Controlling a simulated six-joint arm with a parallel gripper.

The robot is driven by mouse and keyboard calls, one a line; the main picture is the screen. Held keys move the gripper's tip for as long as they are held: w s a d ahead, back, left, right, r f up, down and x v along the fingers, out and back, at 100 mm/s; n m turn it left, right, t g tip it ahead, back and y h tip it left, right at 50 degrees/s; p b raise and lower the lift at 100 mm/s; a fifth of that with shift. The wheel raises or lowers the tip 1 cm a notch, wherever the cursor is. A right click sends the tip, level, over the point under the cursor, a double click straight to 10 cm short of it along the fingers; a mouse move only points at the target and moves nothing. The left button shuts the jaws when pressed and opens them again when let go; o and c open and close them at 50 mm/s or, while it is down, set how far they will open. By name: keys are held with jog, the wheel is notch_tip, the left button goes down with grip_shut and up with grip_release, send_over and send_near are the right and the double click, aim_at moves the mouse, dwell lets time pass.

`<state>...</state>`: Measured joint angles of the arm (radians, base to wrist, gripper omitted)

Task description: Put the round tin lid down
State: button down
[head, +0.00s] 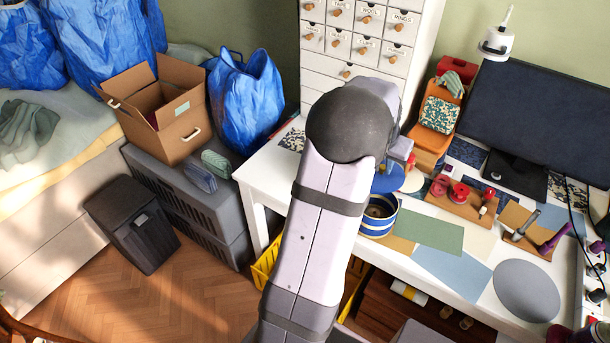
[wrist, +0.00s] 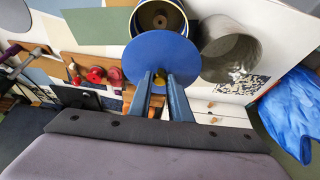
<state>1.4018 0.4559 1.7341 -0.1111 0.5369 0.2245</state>
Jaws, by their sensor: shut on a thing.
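My gripper (wrist: 161,84) is shut on the knob and holds the lid, seen in the wrist view. In the head view the lid (head: 388,181) shows as a blue patch beside my arm, which hides part of it; my fingers are not clear there. The striped blue, white and yellow tin (head: 378,220) stands open on the desk. In the wrist view the tin (wrist: 160,8) is just beyond the lid, partly covered by it. I cannot tell the lid's height.
An empty-looking grey metal cylinder (wrist: 229,52) stands beside the tin. A wooden tray (head: 463,203) with red items lies to the right. A green sheet (head: 428,232) and a grey oval mat (head: 527,290) lie flat on the desk. A monitor (head: 545,115) stands behind.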

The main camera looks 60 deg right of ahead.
jog(key=w+d+f+n+t+b, duration=0.15)
jog(key=w+d+b, duration=0.25)
jog(key=w, duration=0.6)
jog(key=w+d+n+b, duration=0.3)
jog(key=w+d+b, duration=0.15)
jog(key=w, duration=0.45)
jog(key=w+a+f+n+t+y, duration=0.1)
jog(key=w+a+f+n, duration=0.1)
jog(key=w+a+f, duration=0.3)
jog(key=w+a+f+n+t, duration=0.1)
jog(key=w+a+f+n, duration=0.15)
jog(key=w, duration=0.55)
jog(key=shift+m+g, duration=0.25)
jog(key=shift+m, duration=0.25)
jog(key=shift+s+f+p, duration=0.15)
jog(key=shift+f+p, duration=0.5)
jog(key=shift+f, duration=1.95)
jog(key=shift+s+f+p, duration=0.15)
jog(key=shift+f+p, duration=0.45)
jog(key=shift+f, duration=2)
jog(key=shift+f, duration=0.2)
jog(key=c, duration=1.6)
grip_release()
jog(key=shift+c, duration=0.2)
jog(key=shift+r, duration=0.1)
